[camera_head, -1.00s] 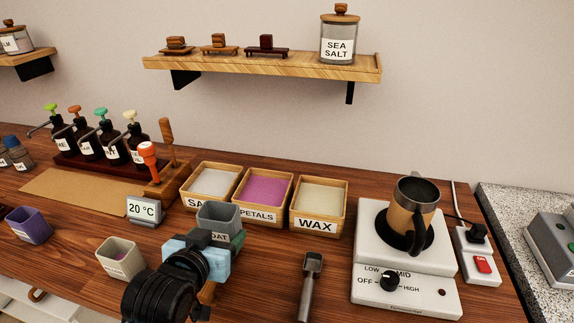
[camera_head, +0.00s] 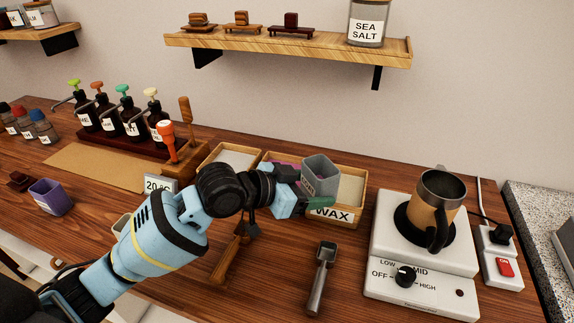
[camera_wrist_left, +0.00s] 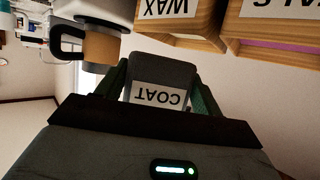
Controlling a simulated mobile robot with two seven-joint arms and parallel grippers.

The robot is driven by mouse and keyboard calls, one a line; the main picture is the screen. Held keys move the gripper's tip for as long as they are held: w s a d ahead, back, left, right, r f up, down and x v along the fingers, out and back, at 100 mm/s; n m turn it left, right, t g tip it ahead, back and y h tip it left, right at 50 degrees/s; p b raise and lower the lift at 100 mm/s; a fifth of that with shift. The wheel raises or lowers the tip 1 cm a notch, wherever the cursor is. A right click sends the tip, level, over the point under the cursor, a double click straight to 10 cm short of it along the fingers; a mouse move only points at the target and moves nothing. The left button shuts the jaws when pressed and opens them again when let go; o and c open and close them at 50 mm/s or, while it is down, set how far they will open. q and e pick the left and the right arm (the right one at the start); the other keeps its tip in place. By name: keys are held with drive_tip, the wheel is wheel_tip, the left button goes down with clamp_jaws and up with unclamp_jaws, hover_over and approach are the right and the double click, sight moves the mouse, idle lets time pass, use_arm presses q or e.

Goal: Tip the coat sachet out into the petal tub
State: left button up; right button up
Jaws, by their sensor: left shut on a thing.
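The coat sachet (camera_head: 321,174) is a grey open-topped cup, roughly upright with a slight tilt. My left gripper (camera_head: 308,200) is shut on it, its green fingers at the cup's sides. In the left wrist view the sachet (camera_wrist_left: 162,72) shows its COAT label upside down between the fingers. The petal tub (camera_head: 272,156) is a wooden box with pink contents, mostly hidden behind my arm and the sachet. The sachet is in front of or over the boundary between the petal tub and the wax tub (camera_head: 357,200). The petal tub's labelled wall (camera_wrist_left: 277,47) also shows in the left wrist view.
A salt-coloured tub (camera_head: 228,151) stands left of the petal tub, partly behind my arm. A hot plate (camera_head: 420,262) with a mug (camera_head: 441,205) stands right. A metal scoop (camera_head: 320,280) lies in front. A wall shelf (camera_head: 290,50) hangs above.

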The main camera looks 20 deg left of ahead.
use_arm(q)
drive_tip(key=shift+n+g+h, duration=0.4)
drive_tip(key=shift+n+h, duration=0.1)
drive_tip(key=shift+n, duration=0.2)
drive_tip(key=shift+w+a+f+b, duration=0.1)
drive_tip(key=shift+w+a+b, duration=0.1)
drive_tip(key=shift+w+a, duration=0.65)
drive_tip(key=shift+w+a+f+b, duration=0.15)
drive_tip(key=shift+w+a, duration=0.3)
drive_tip(key=shift+a, duration=0.65)
drive_tip(key=shift+w+a+f+b, duration=0.1)
drive_tip(key=shift+w+a+b, duration=0.1)
drive_tip(key=shift+w+a, duration=0.65)
drive_tip(key=shift+s+a+r, duration=0.15)
drive_tip(key=shift+s, duration=0.1)
